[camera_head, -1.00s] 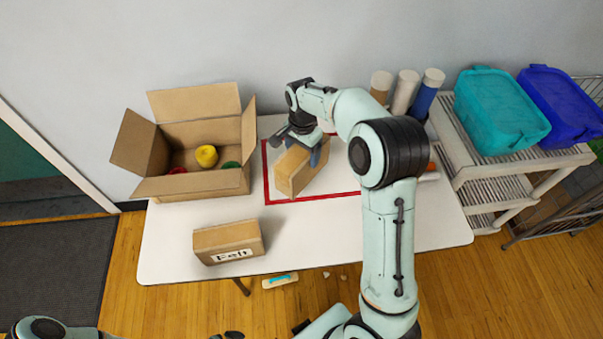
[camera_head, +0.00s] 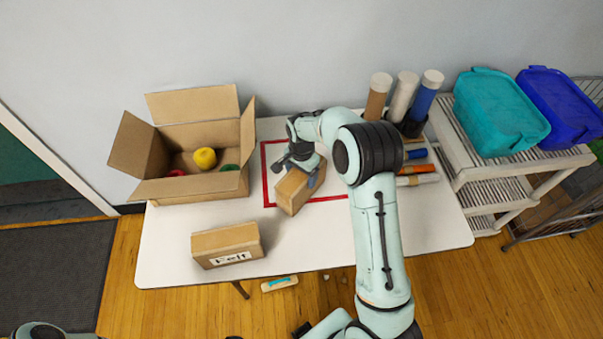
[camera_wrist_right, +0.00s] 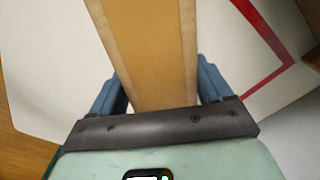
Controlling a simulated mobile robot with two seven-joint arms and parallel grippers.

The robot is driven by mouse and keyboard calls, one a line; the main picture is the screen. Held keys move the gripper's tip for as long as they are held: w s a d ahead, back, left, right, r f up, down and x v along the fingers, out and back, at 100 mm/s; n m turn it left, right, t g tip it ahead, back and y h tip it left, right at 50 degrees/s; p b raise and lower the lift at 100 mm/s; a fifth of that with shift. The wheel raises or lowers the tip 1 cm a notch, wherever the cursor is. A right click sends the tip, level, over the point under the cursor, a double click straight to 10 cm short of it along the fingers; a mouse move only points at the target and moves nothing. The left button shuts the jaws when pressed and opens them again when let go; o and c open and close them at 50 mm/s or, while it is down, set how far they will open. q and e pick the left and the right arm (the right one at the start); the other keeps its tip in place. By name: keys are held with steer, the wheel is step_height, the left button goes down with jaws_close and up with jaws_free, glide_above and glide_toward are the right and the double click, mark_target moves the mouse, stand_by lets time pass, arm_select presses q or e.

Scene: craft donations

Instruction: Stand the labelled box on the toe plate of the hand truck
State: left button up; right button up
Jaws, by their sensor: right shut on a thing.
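A cardboard box labelled "Felt" (camera_head: 229,246) lies near the front left of the white table (camera_head: 180,272), its label facing front. My right gripper (camera_head: 302,172) is shut on another cardboard box (camera_head: 289,197), which overlaps the front line of the red outline (camera_head: 266,178). No label shows on its visible sides. In the right wrist view, this box (camera_wrist_right: 155,50) sits between the fingers of the right gripper (camera_wrist_right: 160,90). I cannot tell whether it touches the table. I cannot make out a hand truck. My left gripper is out of view.
An open carton (camera_head: 205,188) with coloured items stands at the back left. Upright rolls (camera_head: 404,95) and lying rolls (camera_head: 417,180) are at the table's right. A shelf cart (camera_head: 480,165) carries teal (camera_head: 500,110) and blue (camera_head: 560,105) bins. The front middle table is clear.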

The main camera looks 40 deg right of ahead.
steer(key=shift+f, duration=0.15)
steer(key=o, duration=1.7)
